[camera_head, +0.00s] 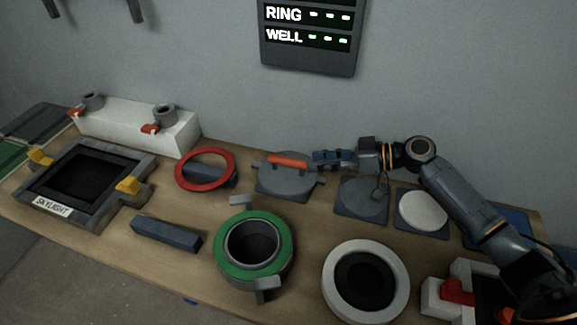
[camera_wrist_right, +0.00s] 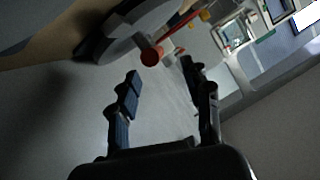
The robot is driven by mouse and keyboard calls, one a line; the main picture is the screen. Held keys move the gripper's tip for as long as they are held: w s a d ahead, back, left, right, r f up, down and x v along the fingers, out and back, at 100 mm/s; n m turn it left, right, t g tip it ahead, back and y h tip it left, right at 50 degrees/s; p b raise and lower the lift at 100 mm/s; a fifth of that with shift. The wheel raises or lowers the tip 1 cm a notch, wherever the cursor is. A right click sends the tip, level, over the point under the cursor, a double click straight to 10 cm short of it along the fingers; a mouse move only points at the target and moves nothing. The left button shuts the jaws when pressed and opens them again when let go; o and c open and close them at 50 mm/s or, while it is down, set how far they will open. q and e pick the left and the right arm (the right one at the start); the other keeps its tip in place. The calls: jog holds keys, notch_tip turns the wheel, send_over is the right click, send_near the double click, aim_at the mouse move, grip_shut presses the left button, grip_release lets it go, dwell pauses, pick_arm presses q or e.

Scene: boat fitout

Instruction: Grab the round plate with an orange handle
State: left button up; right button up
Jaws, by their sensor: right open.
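The round grey plate (camera_head: 285,182) lies at the back middle of the bench, with an orange bar handle (camera_head: 287,161) across its top. My right gripper (camera_head: 318,157) is just right of the handle, with its fingers pointing left toward the handle's end. In the right wrist view the gripper (camera_wrist_right: 160,73) is open with nothing between its fingers. The plate (camera_wrist_right: 120,45) shows beyond the fingertips, and the round end of its handle (camera_wrist_right: 151,54) lies near the gap between them. My left gripper is in neither view.
A red ring (camera_head: 206,152) lies left of the plate. A green-rimmed well (camera_head: 222,258) and a white ring (camera_head: 336,298) stand in front. A grey disc (camera_head: 358,204) and a white disc (camera_head: 422,211) lie to the right. The skylight frame (camera_head: 128,163) is far left. A wall rises behind.

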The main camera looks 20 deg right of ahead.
aim_at(288, 158)
jog(key=x, duration=0.3)
jog(key=shift+w+d, duration=0.1)
jog(key=shift+w+f, duration=0.15)
jog(key=shift+w+a+p, duration=0.1)
jog(key=shift+a+p, duration=0.2)
jog(key=shift+a, duration=0.05)
jog(key=p+x, duration=0.1)
jog(key=x, duration=0.3)
jog(key=shift+w+a+p, duration=0.1)
jog(key=shift+w+p, duration=0.25)
jog(key=shift+w+a, duration=0.1)
jog(key=shift+a, duration=0.1)
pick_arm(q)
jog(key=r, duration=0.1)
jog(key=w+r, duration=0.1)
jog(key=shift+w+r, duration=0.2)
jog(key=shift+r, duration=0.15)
pick_arm(e)
jog(key=shift+f, duration=0.1)
jog(key=shift+c, duration=0.9)
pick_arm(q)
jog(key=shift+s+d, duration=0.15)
pick_arm(e)
grip_shut()
